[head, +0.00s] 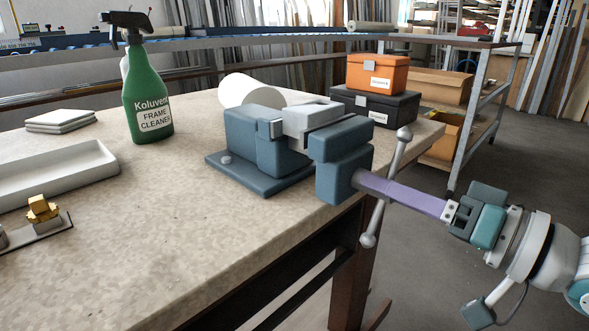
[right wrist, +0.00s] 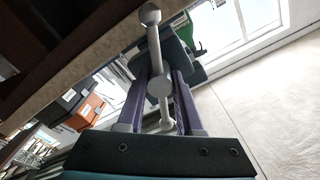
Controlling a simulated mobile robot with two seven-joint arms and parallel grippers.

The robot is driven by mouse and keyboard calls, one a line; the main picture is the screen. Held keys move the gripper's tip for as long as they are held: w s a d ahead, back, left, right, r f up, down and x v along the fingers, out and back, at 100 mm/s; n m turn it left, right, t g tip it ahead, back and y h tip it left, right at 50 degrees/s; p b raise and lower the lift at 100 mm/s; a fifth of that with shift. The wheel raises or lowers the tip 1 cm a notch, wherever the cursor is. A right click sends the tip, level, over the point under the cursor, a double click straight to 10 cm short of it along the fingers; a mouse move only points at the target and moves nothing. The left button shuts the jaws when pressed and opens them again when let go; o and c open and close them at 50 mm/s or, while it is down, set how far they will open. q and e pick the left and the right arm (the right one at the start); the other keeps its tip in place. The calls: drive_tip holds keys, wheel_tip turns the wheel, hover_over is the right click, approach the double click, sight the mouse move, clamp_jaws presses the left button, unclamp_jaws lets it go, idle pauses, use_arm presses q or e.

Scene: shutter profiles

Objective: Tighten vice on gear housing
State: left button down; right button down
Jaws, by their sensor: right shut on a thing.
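The blue-grey vice (head: 258,180) stands near the right edge of the bench. A light grey block, which looks like the gear housing (head: 308,117), sits between its jaws; I cannot tell whether any gap is left. The vice handle (head: 397,158), a grey bar with ball ends, stands steeply tilted at the vice's front. It also shows in the right wrist view (right wrist: 151,38). My right gripper (head: 360,180) reaches in from the right, its purple fingers shut on the handle at its middle hub. In the right wrist view the fingers lie on both sides of the hub (right wrist: 159,84). My left gripper is not in view.
A green spray bottle (head: 147,100), a white roll (head: 250,90), white tiles (head: 62,120), a pale tray (head: 60,173) and a small brass part (head: 42,209) are on the bench (head: 190,235). An orange case (head: 377,74) sits on a black one (head: 372,105) behind the vice.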

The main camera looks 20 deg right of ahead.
drive_tip(key=shift+m, duration=0.7)
drive_tip(key=c, duration=0.6)
unclamp_jaws()
drive_tip(key=p+v, duration=0.2)
drive_tip(key=v, duration=0.8)
drive_tip(key=shift+f, duration=0.1)
